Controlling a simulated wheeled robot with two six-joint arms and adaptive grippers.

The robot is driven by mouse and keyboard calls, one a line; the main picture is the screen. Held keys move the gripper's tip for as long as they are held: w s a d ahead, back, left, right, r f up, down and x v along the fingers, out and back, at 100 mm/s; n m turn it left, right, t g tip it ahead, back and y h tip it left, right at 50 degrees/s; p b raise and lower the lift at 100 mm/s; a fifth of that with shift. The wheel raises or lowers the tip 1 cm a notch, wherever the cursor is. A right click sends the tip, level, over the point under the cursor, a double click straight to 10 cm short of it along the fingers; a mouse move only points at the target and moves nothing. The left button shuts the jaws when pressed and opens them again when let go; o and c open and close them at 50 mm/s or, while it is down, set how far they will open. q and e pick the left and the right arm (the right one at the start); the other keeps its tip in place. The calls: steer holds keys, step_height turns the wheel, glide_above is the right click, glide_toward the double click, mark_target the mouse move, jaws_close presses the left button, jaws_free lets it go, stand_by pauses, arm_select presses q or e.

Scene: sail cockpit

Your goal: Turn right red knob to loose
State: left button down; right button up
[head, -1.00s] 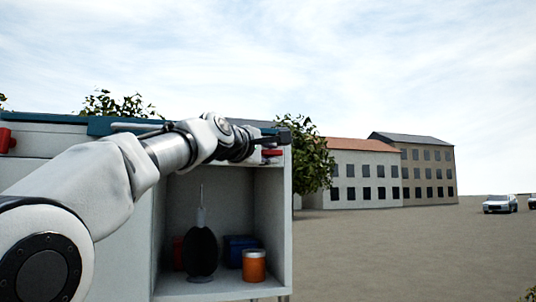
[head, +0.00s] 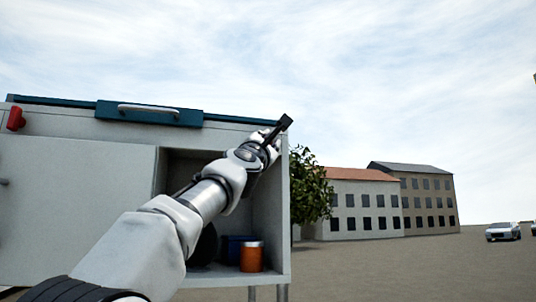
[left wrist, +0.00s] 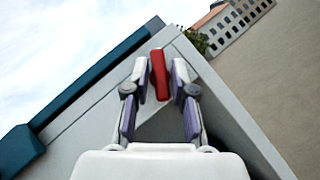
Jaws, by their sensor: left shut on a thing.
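The right red knob (left wrist: 160,74) is between the two fingertips of my left gripper (left wrist: 161,84) in the left wrist view, near the upper right corner of the cabinet front. My left gripper is shut on it. In the head view my left gripper (head: 275,136) hides this knob at the cabinet's top right corner. In the wrist view the cabinet front is tilted relative to the gripper. Another red knob (head: 16,119) is at the cabinet's far left. My right gripper is not in view.
The white cabinet (head: 75,205) has a teal lid edge with a handle (head: 160,109). Its open compartment holds an orange jar (head: 252,257) and a blue box (head: 234,247). My left arm crosses in front of it. Open ground lies to the right.

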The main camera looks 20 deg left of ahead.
arm_select(q)
steer(key=n+y, duration=0.2)
steer(key=n, duration=0.1)
steer(key=shift+t, duration=0.4)
steer(key=n+y+p, duration=0.1)
steer(key=n+y, duration=0.4)
steer(key=n, duration=0.1)
steer(key=n+g+y+p, duration=0.1)
steer(key=n+y, duration=0.4)
steer(key=shift+w+d+r+n+g+y, duration=0.2)
steer(key=shift+n+g+y, duration=0.1)
steer(key=shift+n, duration=0.1)
steer(key=shift+f+n+g+y+p, duration=0.25)
steer(key=shift+n+g+y+p, duration=0.4)
steer(key=shift+n+y, duration=0.4)
steer(key=shift+w+f+n, duration=0.1)
steer(key=shift+f+n, duration=0.1)
steer(key=shift+n, duration=0.05)
steer(key=c, duration=1.2)
jaws_free()
steer(key=shift+o, duration=0.2)
